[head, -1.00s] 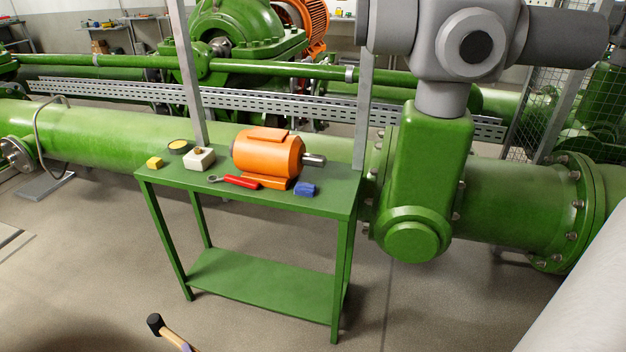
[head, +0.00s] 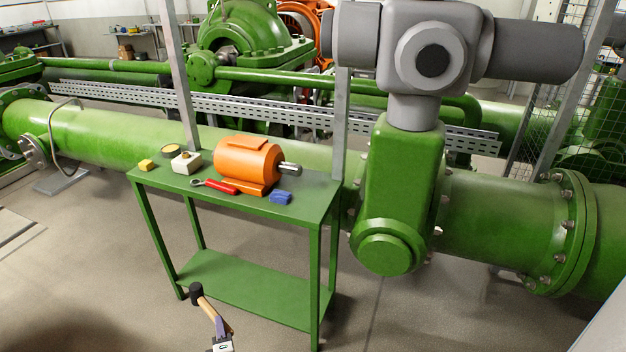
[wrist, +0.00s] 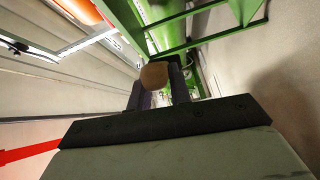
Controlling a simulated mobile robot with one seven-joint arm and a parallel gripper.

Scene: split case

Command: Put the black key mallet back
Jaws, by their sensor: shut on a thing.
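The mallet (head: 205,304) has a black head and a light wooden handle. In the head view it is at the lower middle, in front of the green table's lower shelf in the picture, with its head toward the upper left. My gripper (head: 217,325) is shut on the mallet's handle. In the wrist view, the brown handle end (wrist: 154,75) shows between the two dark purple fingers of my gripper (wrist: 160,88). The mallet's head is hidden in the wrist view. I see no clearly marked place for the mallet.
A green table (head: 318,200) holds an orange motor (head: 248,162), a red-handled tool (head: 222,186), a blue item (head: 281,197), a white box (head: 186,163) and a yellow block (head: 146,164). A large green valve (head: 395,200) stands right of it. Floor around the table is open.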

